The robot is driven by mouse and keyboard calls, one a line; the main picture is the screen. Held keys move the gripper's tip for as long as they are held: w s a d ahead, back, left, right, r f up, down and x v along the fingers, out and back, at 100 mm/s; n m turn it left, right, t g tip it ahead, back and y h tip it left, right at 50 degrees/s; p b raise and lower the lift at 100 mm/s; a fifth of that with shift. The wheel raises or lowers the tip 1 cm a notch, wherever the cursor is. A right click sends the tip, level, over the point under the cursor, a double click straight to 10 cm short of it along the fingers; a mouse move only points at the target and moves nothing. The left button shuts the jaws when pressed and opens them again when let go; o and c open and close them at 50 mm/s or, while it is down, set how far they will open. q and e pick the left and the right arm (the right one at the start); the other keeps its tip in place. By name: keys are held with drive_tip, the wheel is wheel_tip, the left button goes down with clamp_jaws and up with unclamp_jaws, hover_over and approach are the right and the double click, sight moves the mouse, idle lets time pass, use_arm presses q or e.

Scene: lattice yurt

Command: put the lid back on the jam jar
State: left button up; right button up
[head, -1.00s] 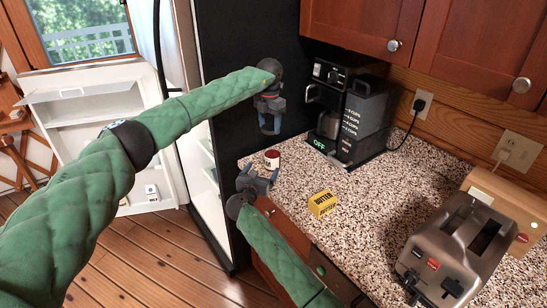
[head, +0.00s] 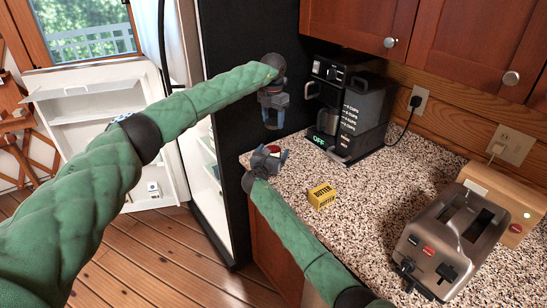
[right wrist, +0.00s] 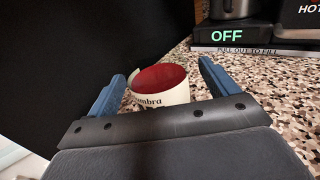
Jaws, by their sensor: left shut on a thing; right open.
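The jam jar (head: 276,150) stands on the counter near its far left corner, mostly hidden by my right gripper in the head view. In the right wrist view the jar (right wrist: 162,88) is upright and uncovered, with a pale lettered label and red inside. My right gripper (head: 264,153) is open, its blue fingers on either side of the jar, with a gap visible at the right finger. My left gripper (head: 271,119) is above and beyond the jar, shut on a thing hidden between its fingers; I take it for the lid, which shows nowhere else.
A yellow butter pack (head: 321,195) lies on the speckled counter (head: 375,195) right of the jar. A black coffee maker (head: 348,110) stands behind, and a steel toaster (head: 452,245) at right. The dark fridge side (head: 245,75) rises beside the left gripper.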

use_arm(q)
drive_tip(key=shift+w+a+f, duration=0.15)
drive_tip(key=shift+w+f, duration=0.15)
drive_tip(key=shift+f, duration=0.05)
use_arm(e)
drive_tip(key=shift+w+d+f, duration=0.1)
drive_tip(key=shift+w+f, duration=0.05)
drive_tip(key=shift+w, duration=0.45)
drive_tip(key=shift+w+d+f, duration=0.1)
drive_tip(key=shift+w+f, duration=0.05)
drive_tip(key=shift+w, duration=0.4)
drive_tip(key=shift+w+d+r, duration=0.1)
drive_tip(key=shift+w, duration=0.15)
use_arm(q)
drive_tip(key=shift+s+r, duration=0.25)
use_arm(e)
drive_tip(key=shift+d+r, duration=0.15)
use_arm(q)
drive_tip(key=shift+w+f, duration=0.1)
drive_tip(key=shift+w, duration=0.05)
use_arm(e)
drive_tip(key=shift+c, duration=0.7)
drive_tip(key=c, duration=1.3)
use_arm(q)
hover_over(272, 144)
drive_tip(key=shift+f, duration=2.45)
use_arm(e)
drive_tip(key=shift+c, duration=0.2)
use_arm(q)
drive_tip(key=shift+f, duration=0.85)
